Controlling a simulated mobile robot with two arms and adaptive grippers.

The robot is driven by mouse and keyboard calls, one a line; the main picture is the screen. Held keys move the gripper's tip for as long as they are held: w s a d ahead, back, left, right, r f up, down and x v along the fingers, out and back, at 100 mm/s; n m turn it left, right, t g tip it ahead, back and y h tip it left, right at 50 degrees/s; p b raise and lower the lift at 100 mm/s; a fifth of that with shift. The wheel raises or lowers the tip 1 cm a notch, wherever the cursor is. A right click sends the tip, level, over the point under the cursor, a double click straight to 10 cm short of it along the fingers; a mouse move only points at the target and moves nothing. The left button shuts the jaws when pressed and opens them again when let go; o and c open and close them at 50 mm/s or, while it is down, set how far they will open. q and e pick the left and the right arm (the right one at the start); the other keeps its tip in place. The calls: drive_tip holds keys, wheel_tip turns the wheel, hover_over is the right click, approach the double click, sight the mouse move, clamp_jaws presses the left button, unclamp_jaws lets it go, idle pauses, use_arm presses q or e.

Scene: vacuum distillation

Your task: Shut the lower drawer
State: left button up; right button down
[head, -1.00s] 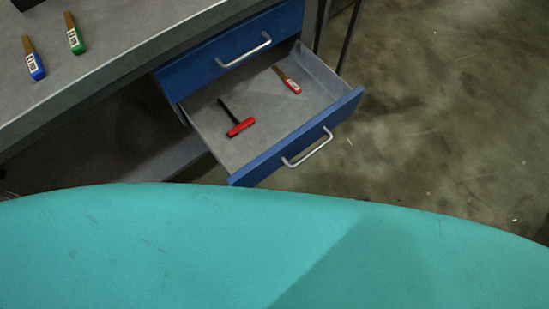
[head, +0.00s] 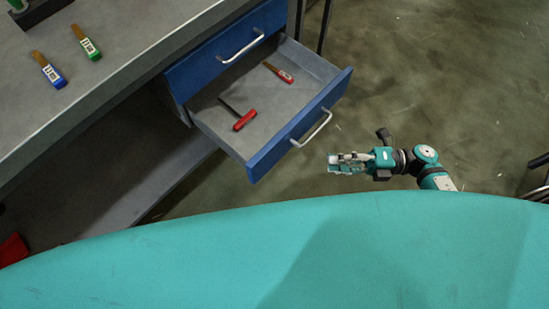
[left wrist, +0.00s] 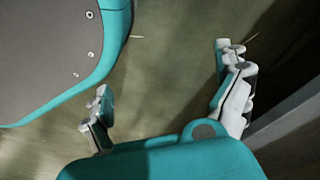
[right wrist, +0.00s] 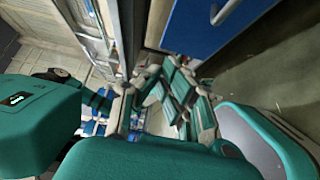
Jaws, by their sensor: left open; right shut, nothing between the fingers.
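The lower drawer (head: 262,152) is pulled out from the bench in the head view, with a blue front and a silver bar handle (head: 312,130). Inside lie a red-handled tool (head: 244,120) with a dark shaft and a red-and-brown tool (head: 279,73). My right gripper (head: 334,162) is shut and empty, to the right of the drawer front and apart from it. In the right wrist view its fingers (right wrist: 172,92) are together, with a blue front and handle beyond. My left gripper (left wrist: 168,108) is open and empty over bare floor in the left wrist view; the head view does not show it.
The upper blue drawer (head: 226,52) is closed above the lower one. On the grey bench top (head: 120,45) lie a blue-and-brown tool (head: 49,70) and a green-and-brown tool (head: 86,42). The floor right of the drawer is clear around my right arm.

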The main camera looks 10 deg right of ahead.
use_arm(q)
drive_tip(key=shift+s+a+f+p, duration=0.1)
drive_tip(key=shift+s+f+p, duration=0.35)
drive_tip(key=shift+s+f, duration=0.6)
use_arm(e)
drive_tip(key=w+a+g, duration=0.1)
drive_tip(key=w+a, duration=0.2)
drive_tip(key=a, duration=0.9)
drive_tip(key=shift+w+a+n, duration=0.2)
drive_tip(key=shift+w+n, duration=0.1)
